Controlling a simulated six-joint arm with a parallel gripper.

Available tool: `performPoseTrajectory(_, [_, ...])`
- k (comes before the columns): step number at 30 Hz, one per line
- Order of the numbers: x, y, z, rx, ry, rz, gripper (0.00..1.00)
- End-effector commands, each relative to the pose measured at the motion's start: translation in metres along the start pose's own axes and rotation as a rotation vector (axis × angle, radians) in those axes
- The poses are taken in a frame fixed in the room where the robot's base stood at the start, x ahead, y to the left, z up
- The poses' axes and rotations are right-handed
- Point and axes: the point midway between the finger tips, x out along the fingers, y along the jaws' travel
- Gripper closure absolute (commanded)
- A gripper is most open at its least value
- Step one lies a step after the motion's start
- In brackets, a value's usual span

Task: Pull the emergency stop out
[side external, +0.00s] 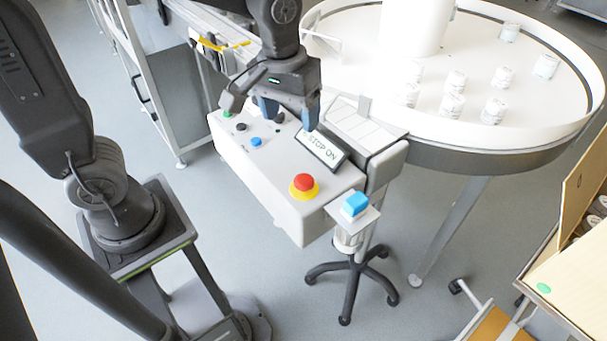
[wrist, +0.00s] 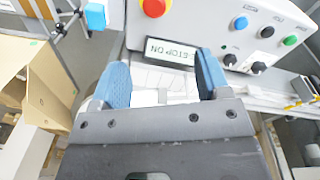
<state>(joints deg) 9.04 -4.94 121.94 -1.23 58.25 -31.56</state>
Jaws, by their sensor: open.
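The emergency stop (side external: 304,183) is a red mushroom button on a yellow base, on the front right of the white control box (side external: 262,178). It also shows at the top of the wrist view (wrist: 155,6), partly cut off by the edge. My gripper (side external: 290,112) is open and empty, with blue fingertips, above the back part of the box near the display. It is apart from the red button. In the wrist view my gripper's fingers (wrist: 163,75) stand wide apart with the display beyond them.
A blue button (side external: 256,142) and dark knobs sit left on the box. A blue block (side external: 355,203) stands on a small stand right of it. A round white table (side external: 545,125) with several white jars is behind. A cardboard box (wrist: 40,85) is left in the wrist view.

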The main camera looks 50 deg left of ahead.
Motion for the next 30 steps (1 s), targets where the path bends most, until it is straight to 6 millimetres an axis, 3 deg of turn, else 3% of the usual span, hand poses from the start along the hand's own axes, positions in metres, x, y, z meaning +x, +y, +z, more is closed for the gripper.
performPoseTrajectory(4, [0.015, 0.013, -0.006, -0.054, -0.049, -0.028, 0.31])
performPoseTrajectory(11, [0.032, 0.015, -0.007, -0.070, -0.061, -0.037, 0.31])
performPoseTrajectory(24, [0.118, 0.011, -0.001, -0.069, -0.063, -0.038, 0.31])
performPoseTrajectory(30, [0.145, 0.011, 0.000, -0.068, -0.061, -0.037, 0.31])
